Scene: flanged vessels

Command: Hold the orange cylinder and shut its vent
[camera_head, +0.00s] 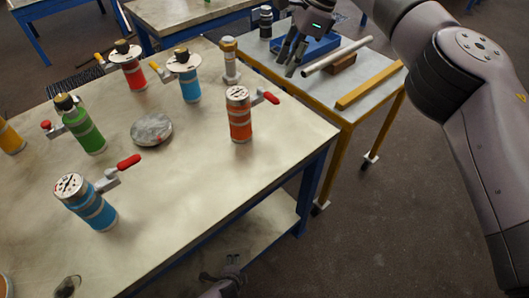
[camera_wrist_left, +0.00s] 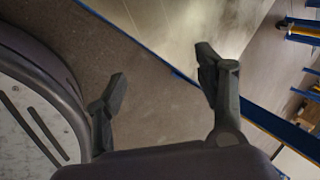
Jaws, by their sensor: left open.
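The orange cylinder (camera_head: 241,125) stands upright near the right edge of the pale table, with a perforated metal top and a side vent with a red handle (camera_head: 271,97) pointing right. My left gripper (camera_head: 225,273) is low at the bottom of the head view, by the table's front side and well apart from the cylinder. In the left wrist view its fingers (camera_wrist_left: 160,85) are spread and empty. My right gripper (camera_head: 289,58) hangs fingers down over the cart behind the table, its fingers apart with nothing seen between them.
A blue cylinder (camera_head: 95,210) with a red handle, a green one (camera_head: 84,132), a red one (camera_head: 134,76) and another blue one (camera_head: 190,86) share the table. A round grey disc (camera_head: 151,129) lies mid-table. The cart holds a blue tray (camera_head: 318,44), a pale rod (camera_head: 337,56) and a yellow bar (camera_head: 369,85).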

